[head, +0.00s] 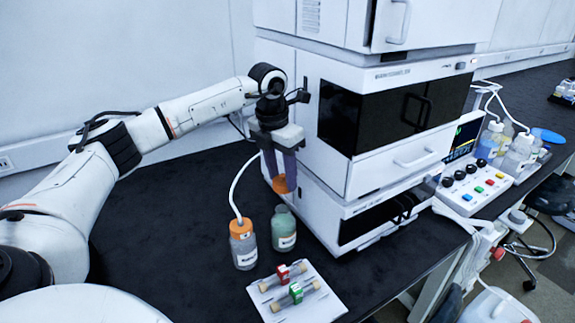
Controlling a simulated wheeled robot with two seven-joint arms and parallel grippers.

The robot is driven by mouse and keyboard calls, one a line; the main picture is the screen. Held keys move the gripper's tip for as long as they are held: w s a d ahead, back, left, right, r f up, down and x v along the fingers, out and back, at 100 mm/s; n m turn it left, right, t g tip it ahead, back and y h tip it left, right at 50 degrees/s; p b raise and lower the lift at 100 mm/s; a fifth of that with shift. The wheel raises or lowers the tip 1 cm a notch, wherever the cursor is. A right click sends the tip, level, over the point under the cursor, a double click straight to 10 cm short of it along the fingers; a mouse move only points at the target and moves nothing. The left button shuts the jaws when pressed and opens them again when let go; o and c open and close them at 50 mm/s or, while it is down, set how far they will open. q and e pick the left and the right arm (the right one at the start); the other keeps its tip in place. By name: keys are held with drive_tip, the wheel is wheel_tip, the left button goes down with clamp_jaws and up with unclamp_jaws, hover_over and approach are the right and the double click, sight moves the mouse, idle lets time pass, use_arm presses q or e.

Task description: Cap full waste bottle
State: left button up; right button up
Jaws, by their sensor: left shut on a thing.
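My left gripper (280,172) is shut on an orange cap (280,185) and holds it in the air, close to the instrument stack's left side. Below it on the black bench stands a bottle with greenish contents (284,232) and a white label; no cap shows on its neck. The cap appears apart from this bottle's neck. Beside it on the left stands a clear bottle (243,250) with an orange cap and a white tube running into its top. My right gripper is not in view.
The white instrument stack (365,160) rises just right of the gripper. A white tray (325,305) with tubes and red and green blocks lies in front of the bottles. A control panel (470,190) and several bottles stand at right. The bench (165,240) is clear at left.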

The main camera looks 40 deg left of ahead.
use_arm(q)
drive_tip(key=shift+s+f+b, duration=0.1)
drive_tip(key=shift+f+b, duration=0.45)
drive_tip(key=shift+f, duration=0.2)
wheel_tip(320, 180, down, 3)
drive_tip(key=shift+r+b, duration=0.2)
drive_tip(key=shift+b, duration=0.9)
drive_tip(key=shift+f+b, duration=0.6)
drive_tip(key=shift+f, duration=0.55)
drive_tip(key=shift+p, duration=0.4)
drive_tip(key=shift+f+p, duration=0.15)
drive_tip(key=shift+p, duration=0.15)
drive_tip(key=o, duration=1.6)
